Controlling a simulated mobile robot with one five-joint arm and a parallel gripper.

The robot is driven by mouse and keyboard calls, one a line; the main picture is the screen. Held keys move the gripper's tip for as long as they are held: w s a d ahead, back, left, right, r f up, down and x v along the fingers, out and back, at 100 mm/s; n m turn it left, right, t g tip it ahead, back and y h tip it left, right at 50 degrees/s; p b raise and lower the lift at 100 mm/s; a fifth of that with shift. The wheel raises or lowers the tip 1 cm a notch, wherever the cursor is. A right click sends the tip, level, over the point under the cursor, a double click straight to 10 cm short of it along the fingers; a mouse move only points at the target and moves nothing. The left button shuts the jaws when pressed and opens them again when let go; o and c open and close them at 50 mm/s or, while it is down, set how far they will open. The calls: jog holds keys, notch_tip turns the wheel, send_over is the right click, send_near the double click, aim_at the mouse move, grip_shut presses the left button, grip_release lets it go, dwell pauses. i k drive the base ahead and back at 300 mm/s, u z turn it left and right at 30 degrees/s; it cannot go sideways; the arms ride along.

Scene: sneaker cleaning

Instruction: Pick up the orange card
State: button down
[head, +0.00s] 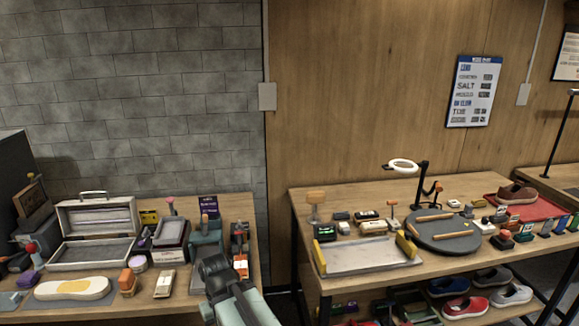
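A small orange card-like item (240,236) stands near the right end of the left bench, among dark holders; it is too small to tell for certain that it is the orange card. A white and orange piece (240,265) shows just below it. My gripper (211,264) is at the bottom centre, over the front right of the left bench, below and left of the orange item in the picture. Its fingers are dark and seen from behind, so whether they are open or shut is unclear. I see nothing held in it.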

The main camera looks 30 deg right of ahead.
aim_at(513, 221)
jog(key=k, duration=0.5)
jog(key=z, duration=3.5)
jog(key=i, duration=1.65)
jog(key=u, duration=1.75)
